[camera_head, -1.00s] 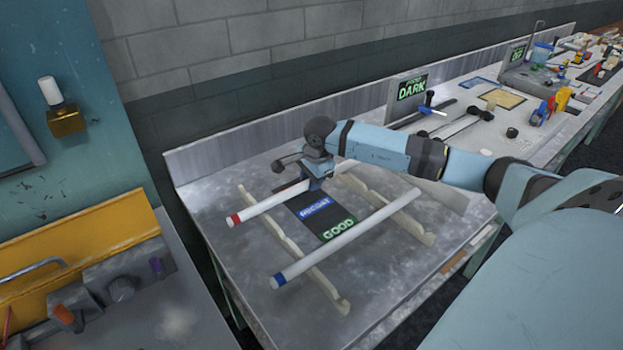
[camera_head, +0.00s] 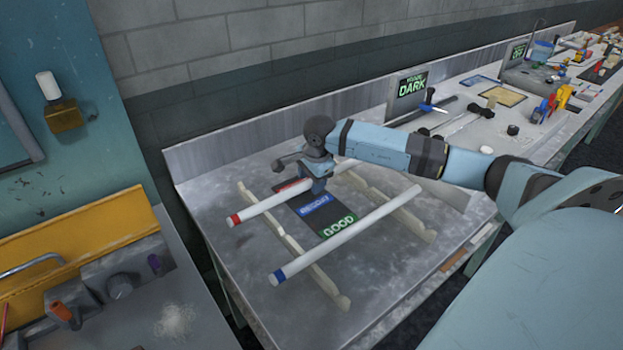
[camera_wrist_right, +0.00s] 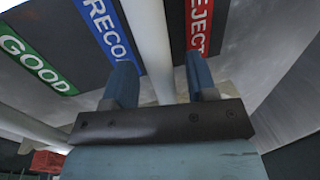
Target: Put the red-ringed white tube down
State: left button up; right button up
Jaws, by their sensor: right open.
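The red-ringed white tube (camera_head: 262,206) lies across the pale notched rails on the metal bench, with its red end at the left. My right gripper (camera_head: 318,188) is over the middle of this tube. In the right wrist view the tube (camera_wrist_right: 150,40) runs between the two blue fingers of the open right gripper (camera_wrist_right: 160,85), with gaps beside it. Whether the tube rests fully in the rail notches is hard to tell. My left gripper is not in view.
A blue-ringed white tube (camera_head: 345,236) lies parallel on the same rails (camera_head: 318,278), nearer the front. A sorting mat (camera_head: 326,214) with RECOAT and GOOD labels lies between the tubes; its red REJECT panel (camera_wrist_right: 198,25) shows in the wrist view. A DARK sign (camera_head: 411,86) stands behind.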

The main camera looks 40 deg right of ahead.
notch_tip(320, 180, up, 13)
jog(key=s, duration=0.2)
jog(key=shift+s+a, duration=0.15)
jog(key=shift+s, duration=0.05)
jog(key=shift+f, duration=0.1)
dwell(0.7)
